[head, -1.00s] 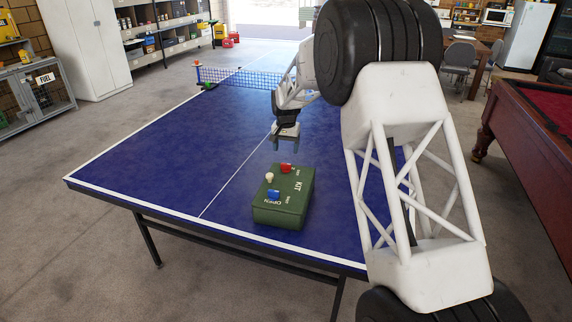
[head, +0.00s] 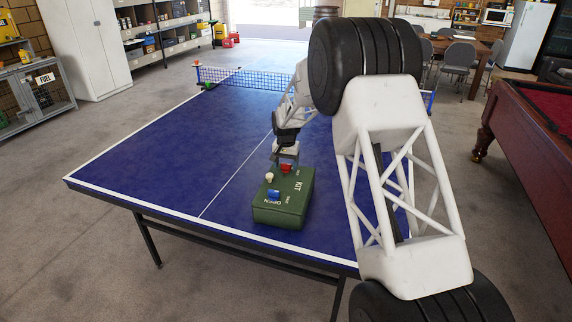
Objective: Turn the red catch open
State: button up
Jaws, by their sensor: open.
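The red catch (head: 287,168) is a small block on top of the green kit box (head: 283,214), near its far edge. The box stands on the blue table and has white lettering reading KIT and OPEN. My gripper (head: 286,160) points down right by the far end of the box, just at or behind the red catch. Its fingertips are small and partly hidden, so I cannot tell whether they touch the catch. It is open. A white knob (head: 269,177) and a blue catch (head: 273,193) are also on the box top, nearer the camera.
The blue table-tennis table (head: 170,165) is mostly clear around the box. Its net (head: 240,78) crosses at the far end, with a green paddle (head: 209,86) near it. A pool table (head: 530,130) stands at the right.

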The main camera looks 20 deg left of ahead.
jog(key=c, duration=0.9)
